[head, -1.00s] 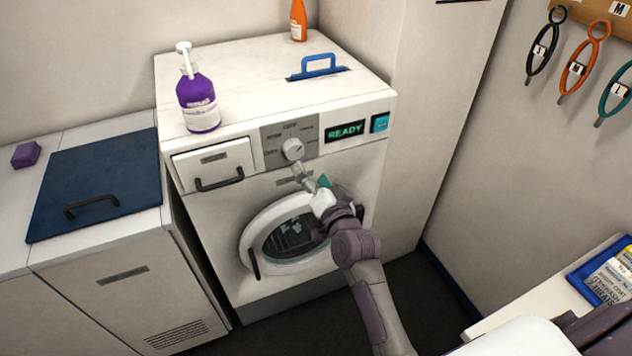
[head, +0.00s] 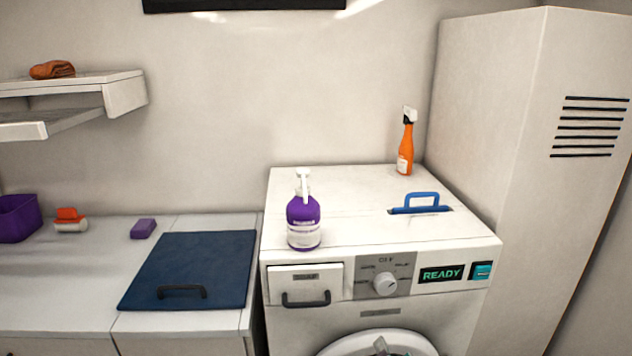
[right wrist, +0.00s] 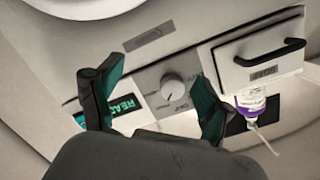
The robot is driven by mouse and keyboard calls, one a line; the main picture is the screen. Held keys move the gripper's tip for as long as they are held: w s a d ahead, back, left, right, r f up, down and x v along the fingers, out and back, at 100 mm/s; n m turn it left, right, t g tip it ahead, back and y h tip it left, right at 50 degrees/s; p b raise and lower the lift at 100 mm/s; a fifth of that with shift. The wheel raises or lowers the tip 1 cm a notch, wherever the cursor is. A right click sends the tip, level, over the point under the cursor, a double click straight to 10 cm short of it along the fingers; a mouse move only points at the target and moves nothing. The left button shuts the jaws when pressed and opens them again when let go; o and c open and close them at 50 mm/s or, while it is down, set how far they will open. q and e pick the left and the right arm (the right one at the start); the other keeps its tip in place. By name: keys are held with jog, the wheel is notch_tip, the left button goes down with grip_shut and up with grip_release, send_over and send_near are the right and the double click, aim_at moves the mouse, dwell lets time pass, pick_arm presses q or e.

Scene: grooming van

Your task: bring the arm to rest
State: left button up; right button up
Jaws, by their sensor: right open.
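My right gripper (right wrist: 150,92) is open and empty in the right wrist view, its two dark fingers with green inner pads spread apart. Beyond them is the washer's front panel, with the round dial (right wrist: 172,88) between the fingers in the picture. I see no contact with it. In the head view the dial (head: 386,284) sits on the white washing machine (head: 350,190), beside a display reading READY (head: 441,274). My right gripper cannot be made out clearly in the head view. My left gripper is not in view.
A purple pump bottle (head: 303,222), an orange spray bottle (head: 406,148) and a blue handle (head: 421,203) are on the washer top. A drawer (head: 304,284) is shut. A dark blue lid (head: 192,268) lies on the left counter. A tall cabinet (head: 535,150) stands right.

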jog(key=s+a+f+n+g, duration=0.1)
jog(key=s+f+n+g, duration=0.15)
jog(key=s+f, duration=0.6)
jog(key=s+f+n+g, duration=0.1)
jog(key=s+f+g, duration=0.25)
jog(key=f, duration=1.05)
jog(key=s+a+f+n+g, duration=0.1)
jog(key=s+f+n+g, duration=0.15)
jog(key=s+f, duration=0.7)
jog(key=s+d+f+n+g, duration=0.1)
jog(key=s+d+f+g, duration=0.1)
jog(key=s+f, duration=0.3)
jog(key=s+d+f+n+g, duration=0.1)
jog(key=s+f, duration=0.4)
jog(key=s, duration=0.8)
jog(key=s+d+f+n+g+h, duration=0.1)
jog(key=s+d+f+g, duration=0.2)
jog(key=s, duration=0.6)
notch_tip(320, 180, down, 3)
jog(key=shift+r+n+g, duration=0.15)
jog(key=shift+n+g, duration=0.2)
jog(key=shift+n, duration=0.05)
